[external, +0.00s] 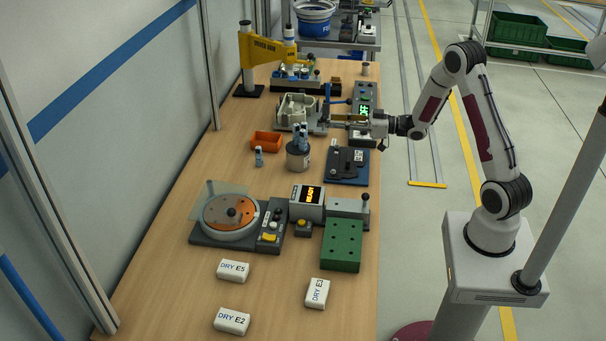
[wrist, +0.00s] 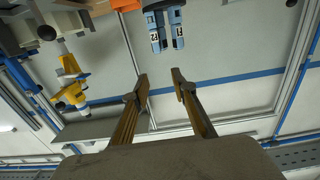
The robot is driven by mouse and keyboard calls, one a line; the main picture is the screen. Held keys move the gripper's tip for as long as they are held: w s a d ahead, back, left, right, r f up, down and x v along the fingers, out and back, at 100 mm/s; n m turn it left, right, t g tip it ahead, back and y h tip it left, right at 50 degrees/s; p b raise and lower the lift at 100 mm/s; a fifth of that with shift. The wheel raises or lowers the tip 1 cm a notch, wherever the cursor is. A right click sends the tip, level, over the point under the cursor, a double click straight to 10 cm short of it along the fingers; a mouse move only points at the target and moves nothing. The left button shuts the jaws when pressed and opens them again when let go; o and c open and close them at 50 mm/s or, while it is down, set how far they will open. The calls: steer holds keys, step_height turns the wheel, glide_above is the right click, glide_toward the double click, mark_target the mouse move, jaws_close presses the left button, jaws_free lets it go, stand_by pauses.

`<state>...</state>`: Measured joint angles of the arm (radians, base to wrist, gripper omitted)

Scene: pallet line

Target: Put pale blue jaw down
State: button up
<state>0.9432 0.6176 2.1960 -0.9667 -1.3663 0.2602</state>
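Pale blue jaws (external: 302,134) stand upright in a round grey holder (external: 297,158) at mid-table. In the wrist view, two blue jaws (wrist: 165,27) with small white labels show at the top edge, beyond my fingertips and apart from them. Another small grey-blue piece (external: 259,157) stands on the table left of the holder. My gripper (external: 334,120) points left, level above the table, behind and to the right of the holder. In the wrist view its two brass-coloured fingers (wrist: 160,77) are apart with nothing between them. I cannot tell which piece is the task's jaw.
An orange tray (external: 266,143) lies left of the holder. A pale housing (external: 297,109) in a fixture is beside my gripper. A dark blue plate (external: 347,167) is in front. Nearer are a turntable unit (external: 228,213), a green block (external: 341,246) and white DRY packs (external: 233,271).

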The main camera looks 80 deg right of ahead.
steer(key=s+a+r+g+h, duration=0.35)
steer(key=a+r+g, duration=0.25)
steer(key=a+r, duration=0.45)
steer(key=s+a+f+g+y, duration=0.1)
steer(key=s+a+f+g, duration=0.1)
steer(key=s+a, duration=0.9)
steer(key=s+a+f+g+y, duration=0.1)
steer(key=s+a+g, duration=0.3)
steer(key=s+a, duration=0.7)
steer(key=shift+s+a+f+y, duration=0.15)
steer(key=shift+s+f+y, duration=0.2)
steer(key=shift+s+y, duration=0.65)
steer(key=shift+s+h, duration=0.25)
stand_by(3.5)
